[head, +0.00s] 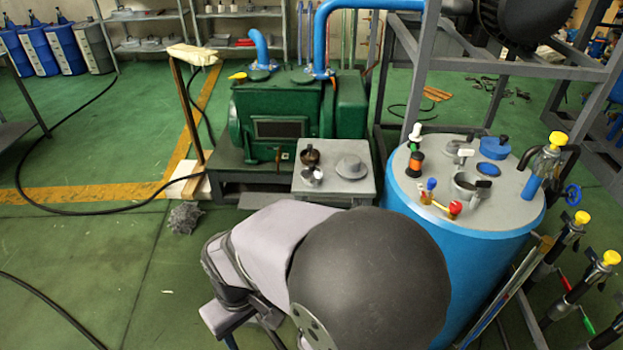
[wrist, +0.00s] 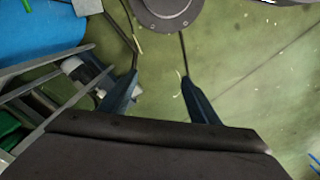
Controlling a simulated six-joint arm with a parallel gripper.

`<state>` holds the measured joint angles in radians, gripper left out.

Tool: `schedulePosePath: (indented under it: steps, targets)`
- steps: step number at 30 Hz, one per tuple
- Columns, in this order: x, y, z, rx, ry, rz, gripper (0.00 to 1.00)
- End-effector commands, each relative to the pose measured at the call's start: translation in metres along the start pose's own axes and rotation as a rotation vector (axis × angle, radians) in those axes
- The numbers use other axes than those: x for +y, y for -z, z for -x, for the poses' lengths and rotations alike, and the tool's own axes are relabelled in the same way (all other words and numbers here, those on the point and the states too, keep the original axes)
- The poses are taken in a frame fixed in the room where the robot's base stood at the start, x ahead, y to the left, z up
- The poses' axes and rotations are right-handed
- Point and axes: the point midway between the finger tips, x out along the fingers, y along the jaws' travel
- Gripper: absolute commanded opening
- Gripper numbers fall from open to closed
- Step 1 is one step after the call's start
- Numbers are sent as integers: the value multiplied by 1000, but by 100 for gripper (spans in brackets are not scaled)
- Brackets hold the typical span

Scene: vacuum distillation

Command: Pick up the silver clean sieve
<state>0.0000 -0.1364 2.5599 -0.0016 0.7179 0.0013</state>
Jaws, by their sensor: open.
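A small silver cup-like piece (head: 312,176), likely the silver clean sieve, sits near the front edge of a small grey stand. A dark brown piece of similar form (head: 310,157) sits just behind it. In the wrist view my gripper (wrist: 158,55) is open, its two dark fingers apart with only green floor between them. In the head view my arm fills the lower middle and the fingers are hidden. The silver piece cannot be made out in the wrist view, and my gripper is not at it.
The grey stand (head: 340,187) also holds a grey hat-shaped lid (head: 351,168). A green pump (head: 275,125) stands behind it. Open green floor lies left.

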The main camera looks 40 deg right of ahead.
Motion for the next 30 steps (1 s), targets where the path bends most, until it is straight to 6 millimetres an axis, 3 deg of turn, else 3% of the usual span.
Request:
schedulePosePath:
  steps: [8,12,22,26,30]
  targets:
    - [0,0,0,0,0,1,56]
    - [0,0,0,0,0,0,37]
    - [2,0,4,0,0,-10,37]
    - [13,-2,16,-12,0,-59,37]
    - [34,-21,27,-105,9,-170,37]
